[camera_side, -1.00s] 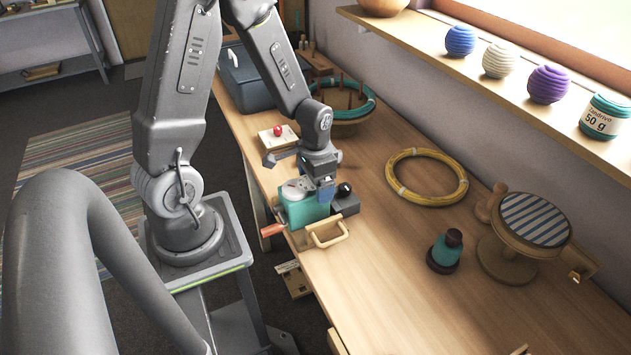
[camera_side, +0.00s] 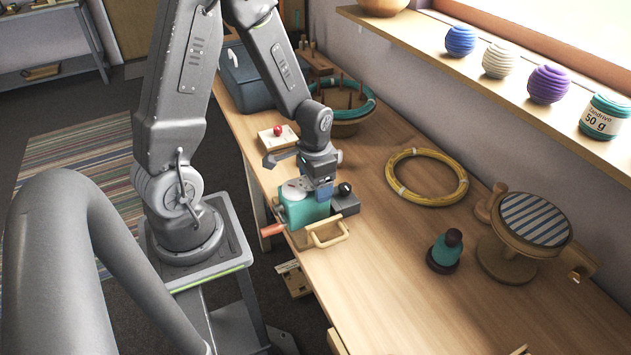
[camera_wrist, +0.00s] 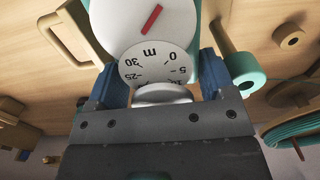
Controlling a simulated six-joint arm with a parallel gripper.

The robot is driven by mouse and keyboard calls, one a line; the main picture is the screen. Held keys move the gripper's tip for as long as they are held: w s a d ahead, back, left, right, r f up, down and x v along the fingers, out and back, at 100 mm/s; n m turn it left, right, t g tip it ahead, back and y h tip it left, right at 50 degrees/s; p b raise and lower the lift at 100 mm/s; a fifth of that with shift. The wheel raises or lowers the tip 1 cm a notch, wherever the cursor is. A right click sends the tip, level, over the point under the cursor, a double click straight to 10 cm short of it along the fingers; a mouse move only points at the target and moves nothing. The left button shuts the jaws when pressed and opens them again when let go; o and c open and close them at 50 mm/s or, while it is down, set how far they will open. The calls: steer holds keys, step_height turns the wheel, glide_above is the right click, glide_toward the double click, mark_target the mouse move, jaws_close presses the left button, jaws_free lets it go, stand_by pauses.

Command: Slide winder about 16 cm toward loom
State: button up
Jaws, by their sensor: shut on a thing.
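The winder is a teal box (camera_side: 305,212) with a white dial on top, a reddish crank handle (camera_side: 271,230) and a wooden grip (camera_side: 328,232) at its front. It sits upright near the left edge of the table. My gripper (camera_side: 318,188) points down at its top. In the wrist view the blue fingers of my gripper (camera_wrist: 163,88) are shut around a white knob (camera_wrist: 162,95) beside the numbered dial (camera_wrist: 155,62). A round pegged frame wound with teal yarn (camera_side: 368,105), possibly the loom, stands farther back.
A dark block with a black ball (camera_side: 345,204) stands close to the winder's right side. A yellow hoop (camera_side: 462,190), a teal spool-like piece (camera_side: 444,255) and a striped round stand (camera_side: 535,218) are to the right.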

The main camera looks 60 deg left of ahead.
steer(key=shift+c, duration=0.4)
steer(key=d, duration=1.6)
steer(key=shift+w, duration=0.15)
steer(key=o, duration=1.5)
step_height(320, 180, up, 14)
